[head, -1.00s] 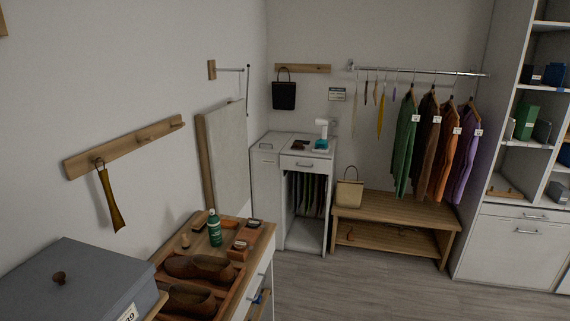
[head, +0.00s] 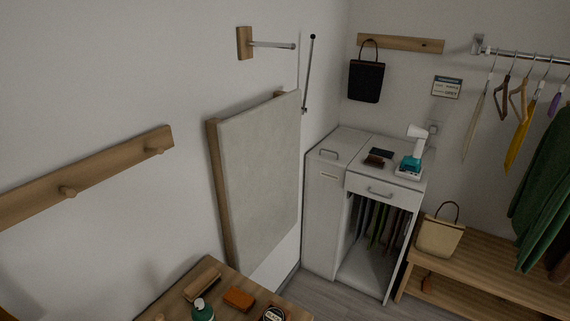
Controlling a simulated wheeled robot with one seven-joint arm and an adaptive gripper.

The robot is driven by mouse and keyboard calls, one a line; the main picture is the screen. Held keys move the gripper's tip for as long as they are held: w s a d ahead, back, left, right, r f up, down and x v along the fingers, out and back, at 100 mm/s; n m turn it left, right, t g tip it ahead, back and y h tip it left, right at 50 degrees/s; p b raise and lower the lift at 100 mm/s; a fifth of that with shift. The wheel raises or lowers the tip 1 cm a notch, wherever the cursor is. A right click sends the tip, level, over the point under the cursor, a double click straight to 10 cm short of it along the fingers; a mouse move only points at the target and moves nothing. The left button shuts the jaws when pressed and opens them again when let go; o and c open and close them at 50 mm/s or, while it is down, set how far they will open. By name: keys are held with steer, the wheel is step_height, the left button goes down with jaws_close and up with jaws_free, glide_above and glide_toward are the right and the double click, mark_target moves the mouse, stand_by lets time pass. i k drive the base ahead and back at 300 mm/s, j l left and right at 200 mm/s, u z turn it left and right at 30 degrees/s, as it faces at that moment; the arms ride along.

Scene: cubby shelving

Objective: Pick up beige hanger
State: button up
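Several hangers hang from the metal rail (head: 520,54) at the upper right of the head view. The leftmost is a pale, cream-beige hanger (head: 476,114), seen nearly edge-on. To its right hang a dark brown hanger (head: 502,97), a tan wooden-looking hanger (head: 519,101), a yellow hanger (head: 522,136) and a purple one (head: 556,101). I cannot tell for sure whether the pale one or the tan one is the beige hanger. My gripper is not in view.
A white cabinet (head: 329,220) stands against the back corner. A wooden bench (head: 490,262) with a beige bag (head: 440,234) stands below the rail.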

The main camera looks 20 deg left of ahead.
mark_target(522, 87)
steer(key=i+z, duration=0.1)
steer(key=i, duration=0.5)
steer(key=i+j+z, duration=0.15)
steer(key=i, duration=0.45)
steer(key=i+j+z, duration=0.1)
steer(key=i, duration=0.5)
steer(key=i+l, duration=0.2)
steer(key=l, duration=0.15)
steer(key=i+l, duration=0.2)
steer(key=l, duration=0.15)
